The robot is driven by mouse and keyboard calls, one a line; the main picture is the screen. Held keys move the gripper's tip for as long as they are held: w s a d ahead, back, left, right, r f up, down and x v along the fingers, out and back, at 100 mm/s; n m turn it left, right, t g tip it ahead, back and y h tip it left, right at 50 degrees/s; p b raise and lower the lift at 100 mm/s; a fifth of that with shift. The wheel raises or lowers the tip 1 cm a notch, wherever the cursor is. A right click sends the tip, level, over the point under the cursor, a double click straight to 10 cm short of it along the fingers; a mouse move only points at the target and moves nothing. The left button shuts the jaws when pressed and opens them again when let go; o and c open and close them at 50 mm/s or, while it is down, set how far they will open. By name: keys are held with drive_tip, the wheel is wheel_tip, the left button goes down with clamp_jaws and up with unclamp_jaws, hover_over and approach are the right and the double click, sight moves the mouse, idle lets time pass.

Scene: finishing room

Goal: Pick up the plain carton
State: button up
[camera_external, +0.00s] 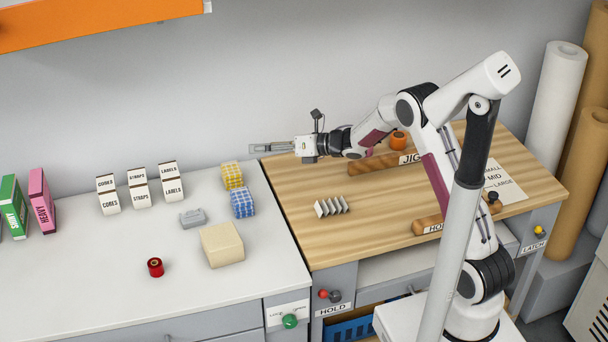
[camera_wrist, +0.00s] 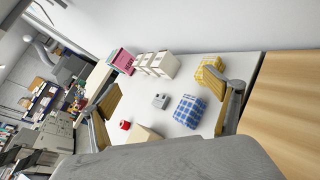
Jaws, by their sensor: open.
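The plain carton (camera_external: 222,245), a beige box without markings, sits on the white counter near its right edge. In the wrist view a corner of the plain carton (camera_wrist: 146,134) shows low in the picture, the rest hidden behind my gripper's body. My gripper (camera_external: 254,148) is open and empty, held level above the back of the counter near the wooden bench, apart from the carton. In the wrist view its two yellowish fingers (camera_wrist: 163,88) stand wide apart with nothing between them touching.
A yellow checked box (camera_external: 231,175), a blue checked box (camera_external: 243,204) and a grey device (camera_external: 193,218) stand behind the carton. A red spool (camera_external: 155,267) stands left-front. White labelled cartons (camera_external: 139,189) stand farther left. The wooden bench (camera_external: 295,215) lies right. Front counter is clear.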

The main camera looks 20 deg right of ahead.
drive_tip(key=s+a+f+n+g+y, duration=0.3)
drive_tip(key=s+a+f+n+g, duration=0.1)
drive_tip(key=s+a+f+n, duration=0.3)
drive_tip(key=n+g+y, duration=0.3)
drive_tip(key=n+g, duration=0.3)
drive_tip(key=n, duration=0.1)
approach(204, 241)
drive_tip(key=d, duration=0.1)
drive_tip(key=w+d, duration=0.1)
drive_tip(key=shift+d, duration=0.4)
drive_tip(key=shift+s+f, duration=0.25)
drive_tip(key=shift+s, duration=0.1)
drive_tip(key=shift+s+a, duration=0.1)
drive_tip(key=shift+a, duration=1.2)
drive_tip(key=shift+a, duration=0.15)
drive_tip(key=shift+s+a+r, duration=0.1)
drive_tip(key=shift+a+r, duration=0.05)
drive_tip(key=shift+a, duration=1.05)
drive_tip(key=shift+s+a+r, duration=0.1)
drive_tip(key=shift+a+r, duration=0.05)
drive_tip(key=shift+a, duration=1.1)
